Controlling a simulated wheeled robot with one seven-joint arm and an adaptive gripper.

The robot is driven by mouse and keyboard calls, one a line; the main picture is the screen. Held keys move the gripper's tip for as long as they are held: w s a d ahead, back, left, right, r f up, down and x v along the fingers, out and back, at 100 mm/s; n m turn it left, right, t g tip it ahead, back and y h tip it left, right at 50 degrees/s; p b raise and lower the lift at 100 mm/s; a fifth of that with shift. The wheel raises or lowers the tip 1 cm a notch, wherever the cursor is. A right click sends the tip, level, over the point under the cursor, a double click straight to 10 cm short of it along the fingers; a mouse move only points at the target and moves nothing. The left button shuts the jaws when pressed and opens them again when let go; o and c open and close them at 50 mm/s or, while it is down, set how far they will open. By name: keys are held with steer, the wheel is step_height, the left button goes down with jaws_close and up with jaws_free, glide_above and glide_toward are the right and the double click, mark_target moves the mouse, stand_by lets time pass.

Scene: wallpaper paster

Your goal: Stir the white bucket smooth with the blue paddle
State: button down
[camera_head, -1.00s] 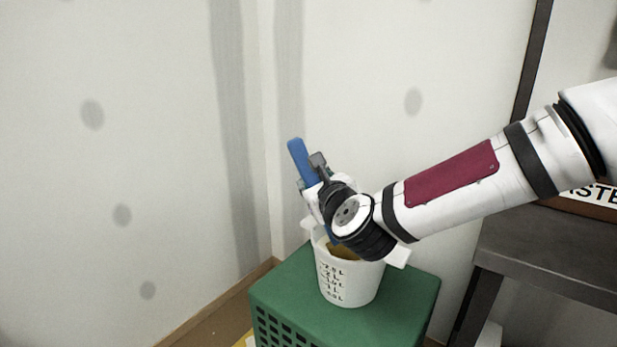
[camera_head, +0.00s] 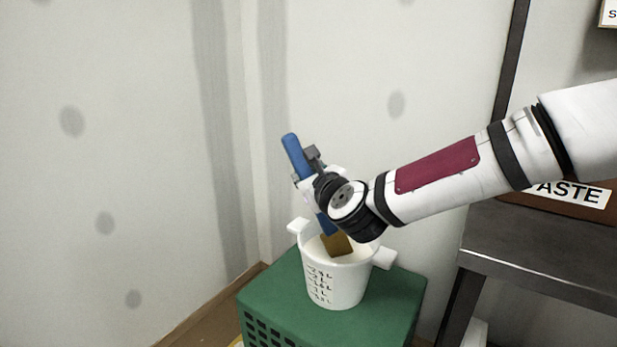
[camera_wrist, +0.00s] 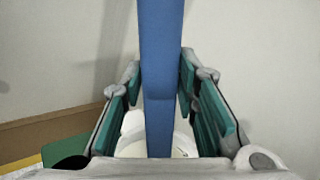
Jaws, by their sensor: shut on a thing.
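The white bucket (camera_head: 335,287) stands upright on a green crate, with volume marks on its side and a lug handle on each side. The blue paddle (camera_head: 296,155) is tilted, its top up and to the left. Its lower part reaches down to the bucket's mouth, where a brownish piece (camera_head: 337,244) shows at the opening. My gripper (camera_head: 311,178) is shut on the blue paddle above the bucket. In the wrist view the paddle (camera_wrist: 160,75) runs between the two fingers, with part of the white bucket (camera_wrist: 133,124) below. The bucket's contents are mostly hidden.
The green crate (camera_head: 290,297) has a perforated side and stands near the wall corner. A dark metal table (camera_head: 540,250) stands at the right, with a "PASTE" sign (camera_head: 575,194) above it. Pale walls close in behind and to the left.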

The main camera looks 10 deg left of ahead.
mark_target(290, 138)
steer(key=shift+s+a+r+p, duration=0.1)
steer(key=shift+a+r+p, duration=0.55)
steer(key=shift+r, duration=0.7)
steer(key=shift+s+a+r+p, duration=0.1)
steer(key=shift+a+r+p, duration=0.4)
steer(key=shift+r+p, duration=0.65)
steer(key=shift+s+a+r+p, duration=0.1)
steer(key=shift+a+r+p, duration=0.45)
steer(key=shift+r, duration=1)
steer(key=shift+r+p, duration=1.6)
steer(key=shift+r, duration=0.9)
